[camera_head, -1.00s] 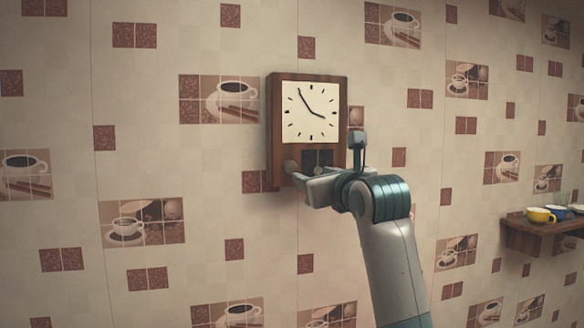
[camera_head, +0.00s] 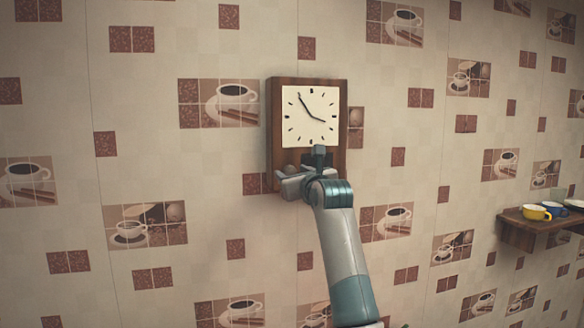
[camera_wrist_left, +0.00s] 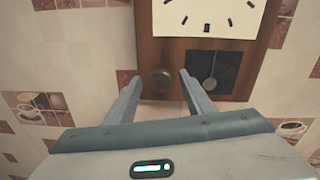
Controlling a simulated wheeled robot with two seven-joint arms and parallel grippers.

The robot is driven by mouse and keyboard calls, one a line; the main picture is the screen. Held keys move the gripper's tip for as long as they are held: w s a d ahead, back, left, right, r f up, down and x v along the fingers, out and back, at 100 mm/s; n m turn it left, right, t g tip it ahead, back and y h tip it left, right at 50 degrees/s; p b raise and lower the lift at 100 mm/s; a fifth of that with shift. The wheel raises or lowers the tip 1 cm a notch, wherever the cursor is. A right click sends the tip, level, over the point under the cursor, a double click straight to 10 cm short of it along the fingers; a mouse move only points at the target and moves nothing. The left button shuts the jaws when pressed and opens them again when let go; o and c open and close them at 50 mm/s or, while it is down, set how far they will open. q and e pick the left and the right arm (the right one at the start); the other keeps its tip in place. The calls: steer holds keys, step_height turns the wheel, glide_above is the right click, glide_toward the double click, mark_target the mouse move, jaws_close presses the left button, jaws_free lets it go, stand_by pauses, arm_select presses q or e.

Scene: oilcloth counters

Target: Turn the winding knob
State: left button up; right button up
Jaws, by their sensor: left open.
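The wall clock (camera_head: 272,130) has a wooden case, a cream face and a dark pendulum window (camera_wrist_left: 226,66) at its lower right. The winding knob (camera_wrist_left: 160,80) is a round, dull metal disc on the lower left of the case. My left gripper (camera_head: 287,180) is open at the clock's lower edge. In the left wrist view, its two fingers (camera_wrist_left: 158,84) stand to the left and right of the knob, with gaps on both sides. I cannot tell how far the fingertips reach over the knob in depth. My right gripper is not in view.
A wooden shelf (camera_head: 522,230) with a yellow cup (camera_head: 536,212) and a blue cup (camera_head: 557,210) is on the wall at the right. The wall around the clock is flat, with printed coffee-cup tiles, and is otherwise free.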

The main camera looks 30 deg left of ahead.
arm_select(q)
steer(key=shift+w+a, duration=0.25)
steer(key=shift+a, duration=0.05)
steer(key=c, duration=1)
steer(key=shift+c, duration=0.2)
